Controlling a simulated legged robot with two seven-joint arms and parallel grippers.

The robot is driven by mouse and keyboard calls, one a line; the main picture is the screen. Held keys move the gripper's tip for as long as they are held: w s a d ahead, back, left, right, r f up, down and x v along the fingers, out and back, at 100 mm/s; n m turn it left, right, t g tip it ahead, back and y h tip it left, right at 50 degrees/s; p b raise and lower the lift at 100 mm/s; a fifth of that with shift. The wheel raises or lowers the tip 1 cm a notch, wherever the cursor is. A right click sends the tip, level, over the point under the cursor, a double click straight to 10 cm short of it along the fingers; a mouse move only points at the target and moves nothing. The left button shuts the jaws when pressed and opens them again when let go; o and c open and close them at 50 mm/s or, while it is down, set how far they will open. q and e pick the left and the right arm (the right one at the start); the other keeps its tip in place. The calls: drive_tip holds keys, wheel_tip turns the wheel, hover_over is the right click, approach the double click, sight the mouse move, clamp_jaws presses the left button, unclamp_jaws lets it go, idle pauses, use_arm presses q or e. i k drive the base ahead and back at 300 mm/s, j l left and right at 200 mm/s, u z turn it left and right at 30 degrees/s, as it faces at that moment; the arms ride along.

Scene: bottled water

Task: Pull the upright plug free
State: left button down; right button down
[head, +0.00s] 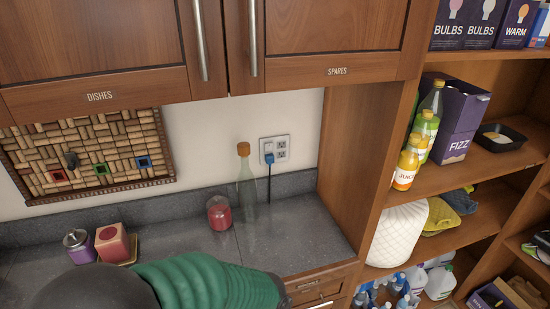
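A white outlet plate (283,142) is on the wall above the grey counter, right of centre. A blue plug (269,158) sits in its lower left socket. A dark cord (269,185) hangs from the plug toward the counter. The other sockets that show look empty. No gripper fingers show in the head view. A green ribbed arm part of mine with a dark section crosses the bottom of the picture, below and in front of the outlet, well apart from the plug.
A clear bottle with an orange cap (244,149) and a red candle jar (220,214) stand left of the plug. Further left are a pink box (112,243) and a purple jar (79,246). Cabinets (330,40) hang above. A stocked shelf (470,185) stands right. The counter's right end is clear.

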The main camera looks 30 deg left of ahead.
sight(269, 159)
drive_tip(key=i+l+u, duration=0.15)
drive_tip(key=u, duration=0.55)
drive_tip(key=i+l+u, duration=0.2)
drive_tip(key=i+l, duration=0.15)
drive_tip(key=l, duration=0.25)
drive_tip(key=i+l, duration=0.15)
drive_tip(key=l, duration=0.2)
drive_tip(key=i+l+u, duration=0.15)
drive_tip(key=l, duration=0.2)
drive_tip(key=i+l+u, duration=0.1)
drive_tip(key=l, duration=0.2)
drive_tip(key=i+l+u, duration=0.1)
drive_tip(key=l, duration=0.3)
drive_tip(key=i, duration=0.1)
